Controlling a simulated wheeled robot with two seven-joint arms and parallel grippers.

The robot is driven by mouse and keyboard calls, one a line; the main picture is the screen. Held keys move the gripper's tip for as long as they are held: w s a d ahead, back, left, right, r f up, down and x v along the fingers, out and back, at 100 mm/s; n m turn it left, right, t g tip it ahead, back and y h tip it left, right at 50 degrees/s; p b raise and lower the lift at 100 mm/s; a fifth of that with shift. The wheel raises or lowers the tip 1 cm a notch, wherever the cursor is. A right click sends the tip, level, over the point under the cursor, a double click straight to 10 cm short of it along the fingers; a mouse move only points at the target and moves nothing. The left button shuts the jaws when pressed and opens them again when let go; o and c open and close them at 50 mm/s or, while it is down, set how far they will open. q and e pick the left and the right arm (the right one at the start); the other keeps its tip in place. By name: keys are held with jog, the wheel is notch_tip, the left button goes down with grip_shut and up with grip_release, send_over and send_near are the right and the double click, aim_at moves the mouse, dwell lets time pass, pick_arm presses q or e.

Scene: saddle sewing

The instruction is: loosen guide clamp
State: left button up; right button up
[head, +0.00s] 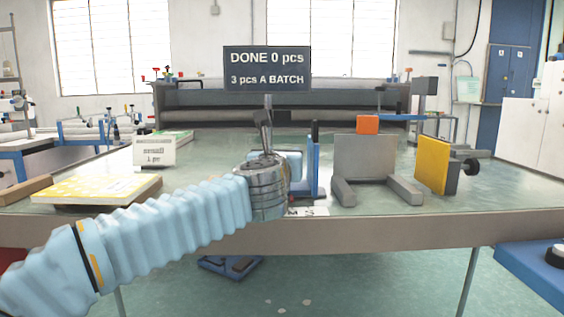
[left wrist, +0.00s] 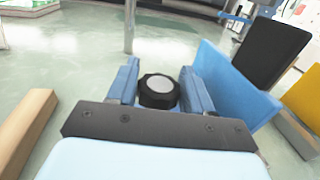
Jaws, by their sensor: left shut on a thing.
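In the left wrist view, my left gripper (left wrist: 164,82) has its two blue fingers on either side of a round black knob with a grey top (left wrist: 159,86), which appears to be the guide clamp's knob. The gripper is shut on it. A blue upright plate (left wrist: 235,88) stands just right of the fingers; the same plate shows in the head view (head: 314,170). In the head view my left arm comes in from the left and its wrist hides the knob and most of the gripper. My right gripper is in neither view.
A grey fixture (head: 365,158) and a yellow block (head: 432,166) with a black knob (head: 470,166) stand to the right. An orange block (head: 367,124) is behind. A sign (head: 267,69) reads "DONE 0 pcs".

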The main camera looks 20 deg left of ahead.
pick_arm(q)
jog(key=shift+n+y, duration=0.8)
jog(key=shift+y, duration=0.4)
jog(key=o, duration=1)
jog(key=shift+c, duration=0.2)
jog(key=shift+s+b, duration=0.1)
jog(key=shift+b, duration=0.2)
jog(key=shift+s+d, duration=0.1)
jog(key=shift+s, duration=0.25)
jog(key=b+v, duration=0.2)
jog(key=v, duration=1)
jog(key=shift+s+d+r, duration=0.2)
jog(key=shift+s+d, duration=0.05)
jog(key=shift+s, duration=0.1)
